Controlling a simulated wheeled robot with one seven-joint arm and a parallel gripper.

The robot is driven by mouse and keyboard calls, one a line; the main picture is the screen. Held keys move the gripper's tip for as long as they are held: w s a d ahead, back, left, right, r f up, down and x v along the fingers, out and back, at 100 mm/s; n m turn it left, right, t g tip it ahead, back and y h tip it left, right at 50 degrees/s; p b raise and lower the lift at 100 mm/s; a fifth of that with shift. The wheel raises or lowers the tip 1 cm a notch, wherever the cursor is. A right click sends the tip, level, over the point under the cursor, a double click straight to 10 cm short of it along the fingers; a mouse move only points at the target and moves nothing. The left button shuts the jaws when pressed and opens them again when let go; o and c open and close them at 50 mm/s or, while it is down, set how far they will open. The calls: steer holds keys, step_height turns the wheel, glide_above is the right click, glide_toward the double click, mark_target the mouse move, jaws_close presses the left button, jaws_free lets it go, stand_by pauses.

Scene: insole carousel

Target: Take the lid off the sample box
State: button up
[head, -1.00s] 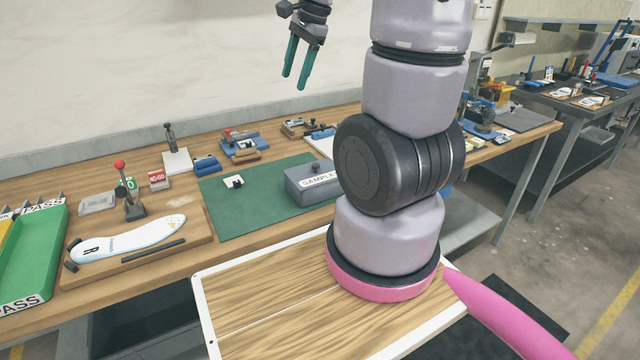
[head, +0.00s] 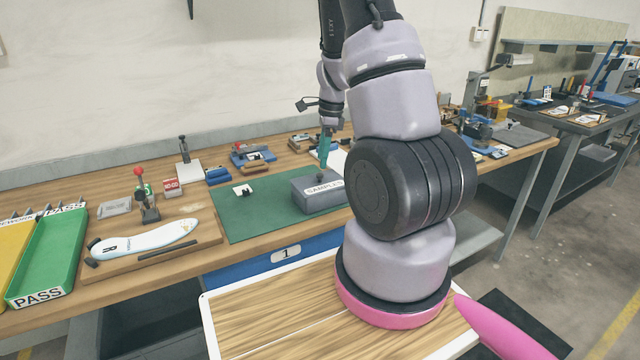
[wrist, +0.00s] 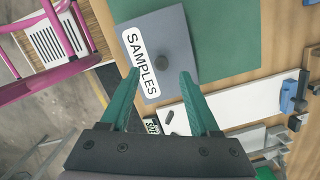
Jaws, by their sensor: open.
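My gripper (head: 323,166) is above the box, fingers pointing down. In the wrist view my gripper (wrist: 160,75) has its two green fingers spread apart and nothing between them. The knob shows just beyond the fingertips. The right part of the box is hidden behind my arm in the head view.
The green mat (head: 240,222) has free room left of the box. A white insole (head: 145,240) lies on a wooden board at left, near a green PASS tray (head: 48,262). Blue fixtures (head: 250,155) stand behind the mat. A pale panel (wrist: 240,100) lies beside the box.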

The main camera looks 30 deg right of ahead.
mark_target(320, 174)
steer(key=f, duration=0.5)
steer(key=shift+w+a, duration=0.2)
steer(key=shift+a, duration=0.05)
jaws_close()
